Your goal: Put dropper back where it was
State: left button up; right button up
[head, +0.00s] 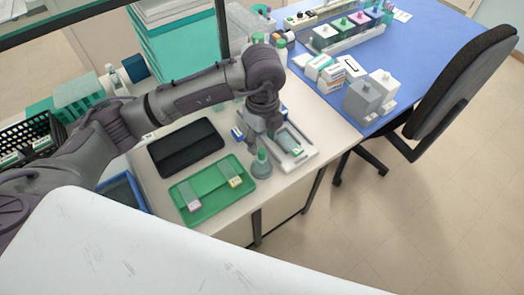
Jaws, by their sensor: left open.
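A dropper with a green top (261,157) stands upright in a grey-green conical base or bottle at the front of the white bench, just right of the green tray. I cannot tell where the dropper ends and the bottle begins. My left gripper (262,138) points down right above the green top. Its fingers are open, and it is too small to tell if they touch the top. The green tray (228,199) holds slides with pink and yellow ends. My right gripper is not in view.
A white tray with a slide (308,153) lies close to the right of the dropper. A black tray (185,148) lies behind the green tray. Small boxes (328,72), grey containers (368,95) and bottles stand further back right. An office chair (462,85) is at the right.

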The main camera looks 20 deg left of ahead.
pick_arm(q)
notch_tip(320, 180, up, 6)
jog(key=b, duration=0.1)
jog(key=shift+r, duration=0.2)
dwell(0.4)
